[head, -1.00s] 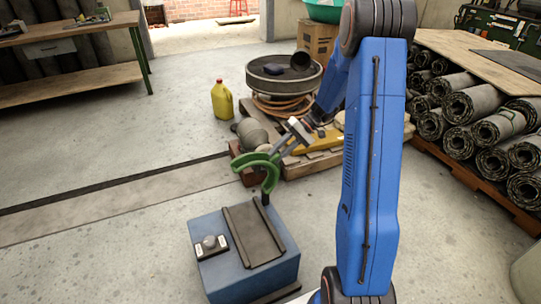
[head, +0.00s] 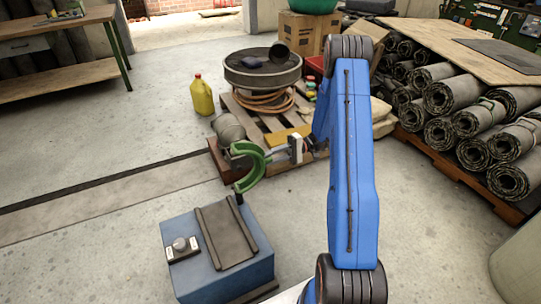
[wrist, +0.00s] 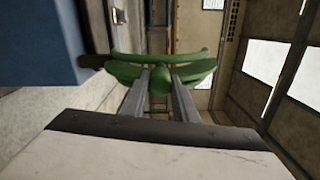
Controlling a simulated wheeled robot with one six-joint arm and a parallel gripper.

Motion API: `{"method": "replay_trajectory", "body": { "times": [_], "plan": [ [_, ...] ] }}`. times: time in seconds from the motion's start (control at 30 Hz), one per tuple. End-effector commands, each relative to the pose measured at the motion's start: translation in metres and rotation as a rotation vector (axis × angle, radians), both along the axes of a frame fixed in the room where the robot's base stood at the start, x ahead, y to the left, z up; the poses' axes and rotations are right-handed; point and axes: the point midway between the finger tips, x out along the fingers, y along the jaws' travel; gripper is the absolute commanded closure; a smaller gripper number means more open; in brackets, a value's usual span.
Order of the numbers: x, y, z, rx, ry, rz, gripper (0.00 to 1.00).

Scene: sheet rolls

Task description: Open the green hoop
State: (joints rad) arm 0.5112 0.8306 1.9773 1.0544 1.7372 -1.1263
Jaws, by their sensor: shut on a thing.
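The green hoop (head: 258,170) is a curved band joined by a short dark post to the back corner of a blue box (head: 256,268). In the head view it stands to the back right of the box's top, bowed toward the right with its hollow facing left. My gripper (head: 270,156) comes from the right and holds the hoop at its outer side. In the wrist view, the two grey fingers (wrist: 160,88) are shut on a green knob or bar of the hoop (wrist: 207,66). The exact contact is small in the head view.
The box top carries a dark channel (head: 228,236) and a small switch panel (head: 182,248). Behind stand a pallet with a round drum (head: 262,74) and a yellow jug (head: 202,96). Sheet rolls (head: 455,97) are stacked at right.

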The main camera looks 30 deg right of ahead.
Motion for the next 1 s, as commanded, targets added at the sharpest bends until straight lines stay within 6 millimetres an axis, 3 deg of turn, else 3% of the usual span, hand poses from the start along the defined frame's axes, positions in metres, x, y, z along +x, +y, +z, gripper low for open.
{"method": "replay_trajectory", "body": {
  "times": [0.67,0.7,0.73,1.0],
  "plan": [
    [-0.0003,0.0012,-0.0075,0.043,0.002,0.001,1.00],
    [-0.0003,0.0012,-0.0075,0.043,0.002,0.001,0.65],
    [-0.0003,0.0012,-0.0074,0.043,0.002,0.001,0.57],
    [-0.0002,0.0011,-0.0072,0.043,0.002,0.001,0.55]
  ]
}}
